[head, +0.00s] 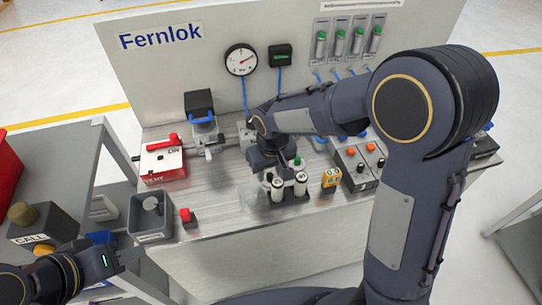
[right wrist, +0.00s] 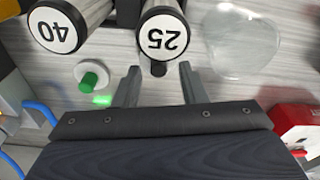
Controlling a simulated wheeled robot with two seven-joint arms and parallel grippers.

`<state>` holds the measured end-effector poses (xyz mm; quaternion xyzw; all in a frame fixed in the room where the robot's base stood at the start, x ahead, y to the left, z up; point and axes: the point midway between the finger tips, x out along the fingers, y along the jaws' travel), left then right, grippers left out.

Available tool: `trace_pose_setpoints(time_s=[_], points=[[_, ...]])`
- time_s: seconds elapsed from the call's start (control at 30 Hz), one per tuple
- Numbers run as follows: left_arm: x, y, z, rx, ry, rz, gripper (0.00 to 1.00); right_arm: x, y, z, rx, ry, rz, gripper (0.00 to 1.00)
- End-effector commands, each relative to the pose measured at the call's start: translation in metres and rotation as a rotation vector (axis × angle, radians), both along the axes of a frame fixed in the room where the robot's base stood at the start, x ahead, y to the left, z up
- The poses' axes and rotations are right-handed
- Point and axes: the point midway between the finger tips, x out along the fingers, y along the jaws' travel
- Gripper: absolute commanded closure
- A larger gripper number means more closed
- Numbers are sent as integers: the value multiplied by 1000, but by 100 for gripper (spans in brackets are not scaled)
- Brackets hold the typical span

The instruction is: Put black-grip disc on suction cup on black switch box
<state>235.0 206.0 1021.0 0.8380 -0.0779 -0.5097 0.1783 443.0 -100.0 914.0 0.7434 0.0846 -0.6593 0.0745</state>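My right gripper (right wrist: 159,82) is open in the right wrist view, its two fingers apart. A small black knob (right wrist: 158,69) shows between the fingers, below the end of the cylinder marked 25 (right wrist: 163,38); I cannot tell whether it is the disc's grip. A white disc with a green grip (right wrist: 92,79) lies to the left of the fingers. A clear round piece (right wrist: 243,42) lies to the right; I cannot tell whether it is the suction cup. A black box (head: 199,103) stands at the back left of the bench. My left gripper (head: 122,258) is at the lower left, its fingers unclear.
A cylinder marked 40 (right wrist: 58,30) stands beside the other one. A red and white box (head: 163,162), a grey bin (head: 150,216), a small red-button box (head: 187,217), a yellow meter (head: 331,180) and orange-button boxes (head: 357,167) are around the bench.

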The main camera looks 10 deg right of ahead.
Motion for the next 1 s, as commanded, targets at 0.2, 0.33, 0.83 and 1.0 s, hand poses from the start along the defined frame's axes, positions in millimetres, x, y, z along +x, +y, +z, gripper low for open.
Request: trace_pose_setpoints(time_s=[0.2,0.33,0.83,1.0], points=[[0,0,2,0,0,0,64,-5,-1,49,5,-7,0,62],[0,0,2,0,0,0,64,-8,-2,75,3,-5,0,62],[0,0,3,0,0,0,64,-17,-9,108,21,0,-12,62],[0,0,3,0,0,0,64,-52,-49,120,164,-12,-84,62]])
